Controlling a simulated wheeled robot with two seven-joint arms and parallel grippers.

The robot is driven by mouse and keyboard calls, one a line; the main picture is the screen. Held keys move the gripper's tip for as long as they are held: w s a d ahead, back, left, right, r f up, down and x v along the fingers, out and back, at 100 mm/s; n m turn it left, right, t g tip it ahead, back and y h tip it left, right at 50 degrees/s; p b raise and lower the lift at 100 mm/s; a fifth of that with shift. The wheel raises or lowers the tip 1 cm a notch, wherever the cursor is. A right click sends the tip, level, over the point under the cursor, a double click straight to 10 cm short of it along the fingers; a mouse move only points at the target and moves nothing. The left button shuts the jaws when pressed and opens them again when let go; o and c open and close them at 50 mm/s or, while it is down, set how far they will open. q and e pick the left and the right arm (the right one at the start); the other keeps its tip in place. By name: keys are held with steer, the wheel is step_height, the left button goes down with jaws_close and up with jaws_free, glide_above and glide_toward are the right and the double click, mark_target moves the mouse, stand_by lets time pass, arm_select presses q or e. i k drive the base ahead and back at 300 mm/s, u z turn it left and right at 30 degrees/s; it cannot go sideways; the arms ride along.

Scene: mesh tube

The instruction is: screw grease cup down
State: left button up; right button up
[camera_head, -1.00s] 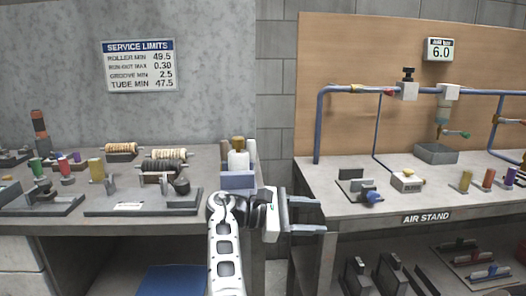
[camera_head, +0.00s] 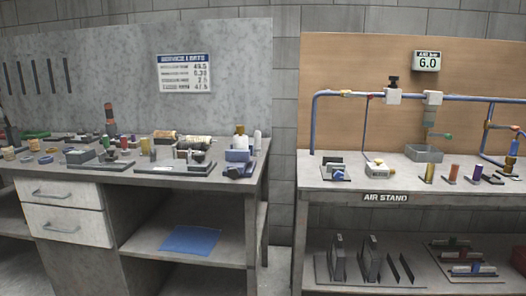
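No grease cup can be told for certain at this distance. On the left bench (camera_head: 160,168), a white bottle with a brass-coloured top (camera_head: 240,138) stands in a blue holder (camera_head: 238,155) near the right end. Left of it are rollers (camera_head: 194,143) on a stand and a small dark fixture on a flat base plate (camera_head: 172,168). Several coloured upright cylinders, one of them yellow (camera_head: 145,146), stand further left. Neither of my grippers is in view.
The air stand (camera_head: 385,198) is at the right, with blue pipes, a grey tray (camera_head: 424,153) and coloured cylinders on top. Black brackets (camera_head: 370,258) stand on its lower shelf. A blue mat (camera_head: 191,240) lies on the left bench's shelf. A gap separates the benches.

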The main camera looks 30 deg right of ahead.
mark_target(240, 128)
steer(key=u, duration=0.8)
steer(key=i, duration=2.1)
steer(key=z, duration=0.6)
